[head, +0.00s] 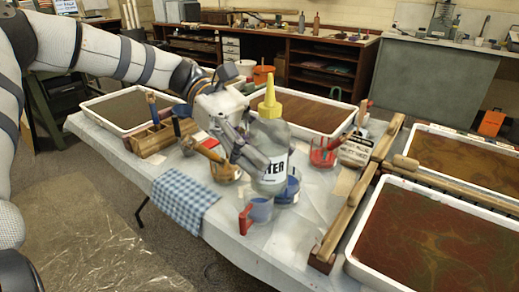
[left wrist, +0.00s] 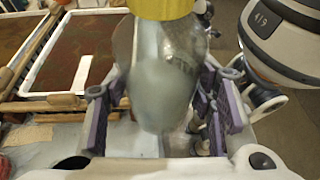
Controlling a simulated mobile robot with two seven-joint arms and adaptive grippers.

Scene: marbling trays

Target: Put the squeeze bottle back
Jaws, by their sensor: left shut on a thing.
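The squeeze bottle (head: 270,133) is grey and translucent, with a yellow nozzle cap and a label ending in "TER". It stands upright near the middle of the table in the head view. My left gripper (head: 250,152) is shut on its body from the left. In the left wrist view the bottle (left wrist: 160,92) fills the space between the purple-grey fingers. My right gripper is not in view.
Wooden rails (head: 345,218) and marbling trays (head: 362,277) lie to the right. A checked cloth (head: 186,198) hangs over the front left edge.

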